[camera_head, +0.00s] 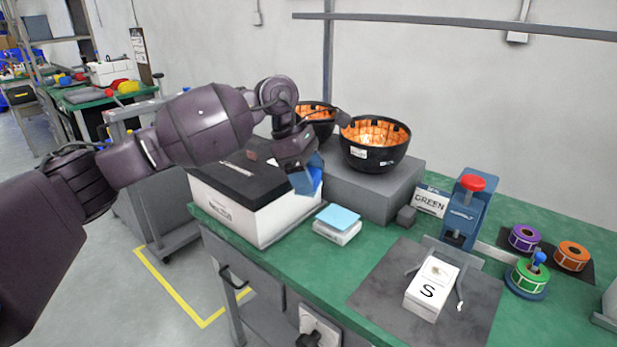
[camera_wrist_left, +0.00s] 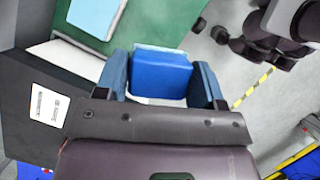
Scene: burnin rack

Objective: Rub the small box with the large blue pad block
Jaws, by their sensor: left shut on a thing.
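My left gripper (camera_head: 306,172) is shut on a blue pad block (camera_head: 308,180), held at the front right edge of the black-topped white box. In the left wrist view the block (camera_wrist_left: 160,76) sits between the two blue-grey fingers of the gripper (camera_wrist_left: 160,84). The small white box (camera_head: 425,305) marked "S" lies on the dark grey mat (camera_head: 380,290) at the right, well apart from the block. My right gripper is not seen in the head view.
A light blue pad (camera_head: 338,217) tops a low white box (camera_head: 336,235) beside the large black-topped box (camera_head: 228,213). Black bowls (camera_head: 375,155) stand on a grey block. A blue press (camera_head: 465,215) with a red knob and label rolls (camera_head: 529,275) stand around the mat.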

